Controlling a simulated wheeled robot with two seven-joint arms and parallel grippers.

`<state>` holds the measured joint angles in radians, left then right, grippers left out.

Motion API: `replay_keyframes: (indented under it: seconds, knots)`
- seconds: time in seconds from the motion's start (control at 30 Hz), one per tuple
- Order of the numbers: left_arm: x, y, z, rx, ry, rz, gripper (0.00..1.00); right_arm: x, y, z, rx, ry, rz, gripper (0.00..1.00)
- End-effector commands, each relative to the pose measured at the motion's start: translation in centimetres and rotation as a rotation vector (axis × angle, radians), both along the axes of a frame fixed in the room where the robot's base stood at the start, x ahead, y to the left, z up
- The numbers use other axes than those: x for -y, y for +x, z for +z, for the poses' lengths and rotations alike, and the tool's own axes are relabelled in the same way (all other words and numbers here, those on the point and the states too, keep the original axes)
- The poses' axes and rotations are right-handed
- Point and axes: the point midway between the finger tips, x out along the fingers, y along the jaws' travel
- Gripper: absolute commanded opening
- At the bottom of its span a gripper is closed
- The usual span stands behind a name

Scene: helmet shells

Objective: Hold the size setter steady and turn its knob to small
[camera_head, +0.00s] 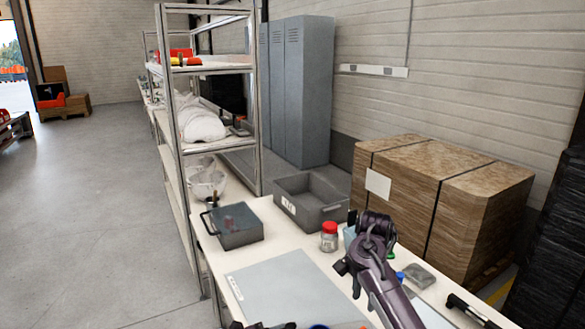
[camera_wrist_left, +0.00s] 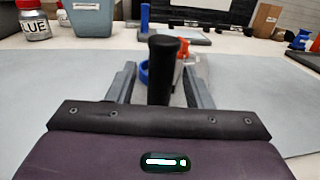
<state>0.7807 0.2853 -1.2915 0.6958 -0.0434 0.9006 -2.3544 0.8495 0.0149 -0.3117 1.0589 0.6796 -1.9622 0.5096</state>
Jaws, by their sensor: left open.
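In the left wrist view my left gripper (camera_wrist_left: 158,68) is open, its two grey fingers apart. An upright black cylinder (camera_wrist_left: 163,75), perhaps part of the size setter, shows between the fingers; I cannot tell whether they touch it. A blue ring-like part (camera_wrist_left: 144,73) and an orange-red part (camera_wrist_left: 183,50) show just behind it. I cannot make out a knob or its setting. In the head view my right gripper (camera_head: 368,222) is over the table's back part, seen from behind; its jaws are not clear.
A grey mat (camera_head: 285,290) covers the table's front. Behind it stand a lidded grey box (camera_head: 237,236), an open grey bin (camera_head: 312,205) and a red-lidded jar (camera_head: 329,238). A black-handled tool (camera_head: 467,308) lies at right. A shelf rack (camera_head: 180,150) stands beyond the table.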

Motion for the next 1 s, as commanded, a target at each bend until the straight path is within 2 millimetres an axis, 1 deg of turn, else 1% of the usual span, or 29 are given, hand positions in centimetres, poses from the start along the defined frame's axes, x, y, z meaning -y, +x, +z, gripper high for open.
replay_keyframes:
  seconds: [0.07, 0.17, 0.4, 0.6, 0.87, 1.0]
  knots:
    - [-0.4, -0.1, 0.0, 0.0, 0.001, 0.001, 0.46, 0.0, 0.0, 0.0, 0.0, 0.0, 0.0, 0.33]
    - [-1.6, -0.5, -0.1, -0.001, 0.003, 0.001, 0.46, 0.0, 0.0, 0.0, 0.0, 0.0, 0.0, 0.33]
    - [-6.3, -2.3, -0.1, -0.001, 0.004, 0.002, 0.46, 0.0, 0.0, 0.0, 0.0, 0.0, 0.0, 0.33]
    - [-9.6, -3.6, -0.1, -0.002, 0.002, 0.001, 0.46, 0.0, 0.0, 0.0, 0.0, 0.0, 0.0, 0.33]
    - [-11.9, -4.4, -0.1, -0.002, 0.002, 0.001, 0.46, 0.0, 0.0, 0.0, 0.0, 0.0, 0.0, 0.33]
    - [-13.5, -5.0, -0.1, -0.002, 0.002, 0.001, 0.46, 0.0, 0.0, 0.0, 0.0, 0.0, 0.0, 0.33]
